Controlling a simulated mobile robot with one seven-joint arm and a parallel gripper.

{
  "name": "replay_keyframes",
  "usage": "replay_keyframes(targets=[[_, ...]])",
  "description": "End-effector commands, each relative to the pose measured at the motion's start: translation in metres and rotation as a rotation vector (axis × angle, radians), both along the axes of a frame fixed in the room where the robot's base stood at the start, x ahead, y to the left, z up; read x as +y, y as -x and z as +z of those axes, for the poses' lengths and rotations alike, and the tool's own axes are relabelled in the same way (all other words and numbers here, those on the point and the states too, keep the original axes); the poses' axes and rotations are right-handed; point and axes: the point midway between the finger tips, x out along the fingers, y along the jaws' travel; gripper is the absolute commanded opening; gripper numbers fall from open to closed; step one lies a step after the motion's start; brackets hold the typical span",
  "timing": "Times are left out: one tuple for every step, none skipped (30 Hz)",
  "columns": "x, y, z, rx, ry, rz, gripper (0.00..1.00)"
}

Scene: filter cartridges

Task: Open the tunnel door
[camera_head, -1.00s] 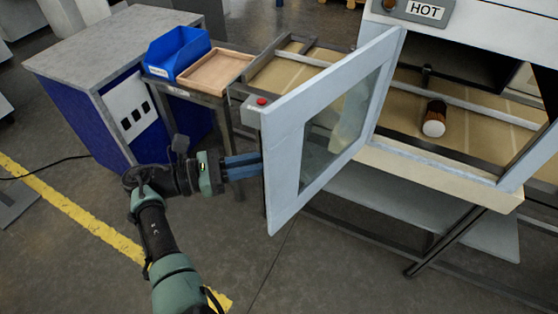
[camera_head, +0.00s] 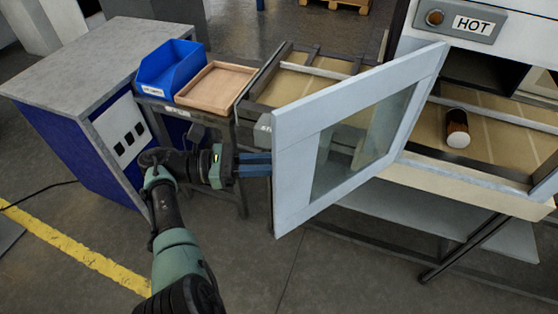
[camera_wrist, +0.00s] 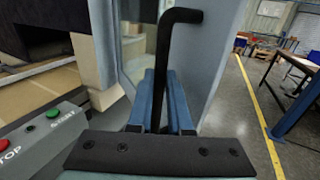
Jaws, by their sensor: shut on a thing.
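The tunnel door (camera_head: 292,180) is a light grey frame with a glass pane (camera_head: 360,140). It stands swung out from the tunnel (camera_head: 470,180), so the opening behind it shows. My gripper (camera_head: 268,164) is at the door's free edge on the left, its blue fingers reaching behind the frame in the head view. In the wrist view my gripper (camera_wrist: 160,105) is shut on the black door handle (camera_wrist: 163,60), a bent bar on the door's face. The door also fills the middle of the wrist view (camera_wrist: 215,60).
A brown and white cartridge (camera_head: 457,128) lies on the tan conveyor inside the tunnel. A blue bin (camera_head: 172,66) and a wooden tray (camera_head: 215,87) stand at the left. A control box (camera_wrist: 40,135) has a red and a green button. Open floor lies in front.

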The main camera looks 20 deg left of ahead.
Motion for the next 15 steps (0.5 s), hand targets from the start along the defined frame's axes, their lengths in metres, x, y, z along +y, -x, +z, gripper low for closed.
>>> replay_keyframes(targets=[[-0.0018, -0.0025, 0.0025, -0.004, 0.0, -0.003, 0.0], [-0.0017, -0.0025, 0.0025, -0.004, 0.0, -0.003, 0.0], [-0.0017, -0.0025, 0.0025, -0.004, 0.0, -0.003, 0.0], [-0.0017, -0.0025, 0.0024, -0.004, 0.0, -0.003, 0.0], [-0.0017, -0.0025, 0.0024, -0.004, 0.0, -0.003, 0.0], [-0.0018, -0.0025, 0.0024, -0.004, 0.0, -0.003, 0.0], [-0.0018, -0.0025, 0.0024, -0.004, 0.0, -0.003, 0.0], [-0.0019, -0.0026, 0.0024, -0.004, -0.001, -0.003, 0.0], [-0.002, -0.0027, 0.0024, -0.004, -0.001, -0.003, 0.0], [-0.002, -0.0027, 0.0024, -0.004, -0.001, -0.003, 0.0], [-0.002, -0.0027, 0.0024, -0.004, -0.001, -0.003, 0.0], [-0.0021, -0.0027, 0.0024, -0.004, -0.001, -0.003, 0.0], [-0.0021, -0.0028, 0.0025, -0.004, -0.001, -0.003, 0.23], [-0.0021, -0.0028, 0.0025, -0.004, -0.001, -0.003, 0.28], [-0.002, -0.0025, 0.0022, -0.004, -0.001, -0.003, 0.35]])
